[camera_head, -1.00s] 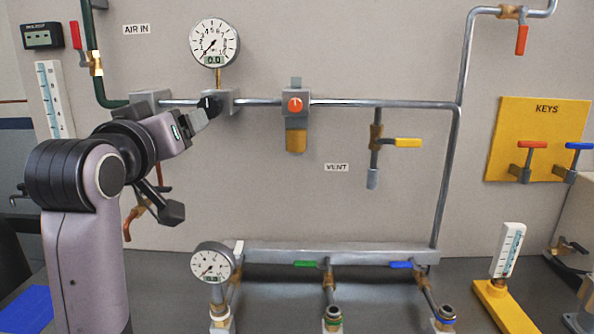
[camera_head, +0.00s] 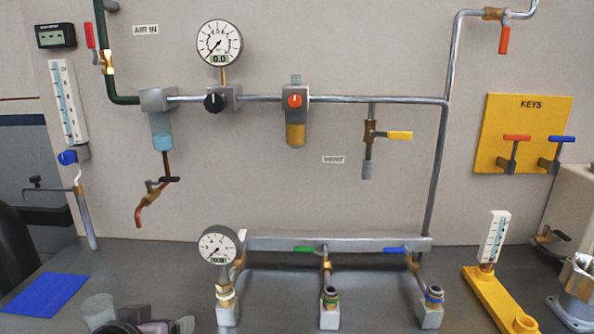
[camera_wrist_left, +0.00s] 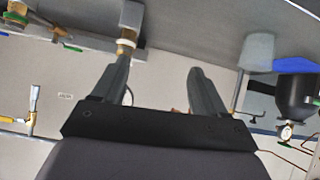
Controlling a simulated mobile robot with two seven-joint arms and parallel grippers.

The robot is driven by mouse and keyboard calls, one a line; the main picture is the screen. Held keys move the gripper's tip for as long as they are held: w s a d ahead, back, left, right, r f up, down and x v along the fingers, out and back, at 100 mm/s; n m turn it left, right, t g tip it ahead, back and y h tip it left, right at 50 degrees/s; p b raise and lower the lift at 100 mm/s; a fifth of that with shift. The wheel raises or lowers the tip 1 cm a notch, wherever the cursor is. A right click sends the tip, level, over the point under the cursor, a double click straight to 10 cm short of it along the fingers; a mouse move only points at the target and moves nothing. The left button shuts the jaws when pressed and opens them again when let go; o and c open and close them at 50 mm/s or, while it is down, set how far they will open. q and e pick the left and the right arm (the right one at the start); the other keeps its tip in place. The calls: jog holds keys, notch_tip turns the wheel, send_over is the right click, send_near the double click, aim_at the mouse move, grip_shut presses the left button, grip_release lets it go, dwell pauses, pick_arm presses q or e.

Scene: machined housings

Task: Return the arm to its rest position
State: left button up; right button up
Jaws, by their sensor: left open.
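My left gripper (camera_wrist_left: 160,66) is open in the left wrist view, with two dark fingers apart and nothing between them. In the head view only part of my left arm (camera_head: 140,326) shows, low at the bottom left edge; its fingers cannot be made out clearly there. The arm is away from the wall panel and its pipework. My right gripper is in neither view.
The black regulator knob (camera_head: 213,102) sits under the upper gauge (camera_head: 219,43), reading 0.0.

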pick_arm(q)
jog(key=s+a+f+m+g, duration=0.1)
jog(key=s+f+g, duration=0.3)
jog(key=s+f, duration=0.6)
jog(key=s+a+f+m+g, duration=0.1)
jog(key=s+f+m+g, duration=0.15)
jog(key=s+f, duration=0.8)
jog(key=w+d+f+t+h, duration=0.2)
jog(key=w+d+f+t, duration=0.1)
jog(key=f+t, duration=0.2)
jog(key=shift+w+d+t, duration=0.15)
jog(key=shift+t, duration=0.5)
